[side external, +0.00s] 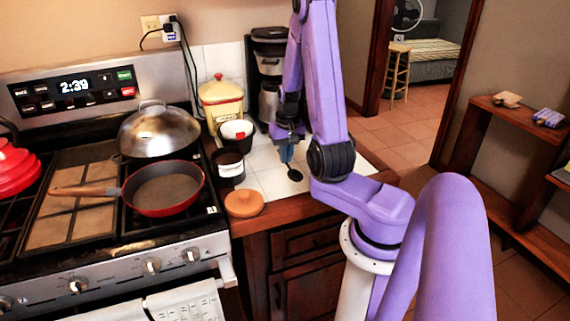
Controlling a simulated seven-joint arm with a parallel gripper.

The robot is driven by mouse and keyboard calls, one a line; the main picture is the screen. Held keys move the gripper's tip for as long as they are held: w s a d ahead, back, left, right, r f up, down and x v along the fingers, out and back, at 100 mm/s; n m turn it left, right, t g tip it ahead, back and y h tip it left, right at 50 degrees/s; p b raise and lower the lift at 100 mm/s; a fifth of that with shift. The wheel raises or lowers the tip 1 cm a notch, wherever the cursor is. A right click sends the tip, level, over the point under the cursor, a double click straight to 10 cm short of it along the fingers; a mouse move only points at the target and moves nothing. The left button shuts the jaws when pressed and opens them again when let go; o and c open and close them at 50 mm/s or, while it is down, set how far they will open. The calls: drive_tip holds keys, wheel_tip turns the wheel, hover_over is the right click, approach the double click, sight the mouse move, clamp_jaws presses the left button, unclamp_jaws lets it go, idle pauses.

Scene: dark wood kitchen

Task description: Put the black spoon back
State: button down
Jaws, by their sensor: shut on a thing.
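The black spoon (294,174) hangs below my gripper (287,150), its dark round bowl showing over the white tile counter. My gripper is shut on the spoon, and the jaws hide most of its handle. I cannot tell whether the bowl touches the tiles. To the left stand a white container with a dark rim (229,167) and, behind it, a white and red pot with a dark inside (237,133). I cannot tell whether either holds utensils.
A coffee maker (269,60) and a yellow canister (221,103) stand behind. A terracotta lid (244,203) lies near the counter's front edge. A red pan (165,190) and a domed lid (158,130) sit on the stove. Tiles right of the containers are clear.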

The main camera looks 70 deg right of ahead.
drive_tip(key=shift+w+d+f, duration=0.2)
drive_tip(key=shift+w+f, duration=0.05)
drive_tip(key=shift+f, duration=1.65)
drive_tip(key=shift+f, duration=0.1)
drive_tip(key=c, duration=1.3)
unclamp_jaws()
drive_tip(key=shift+o, duration=0.2)
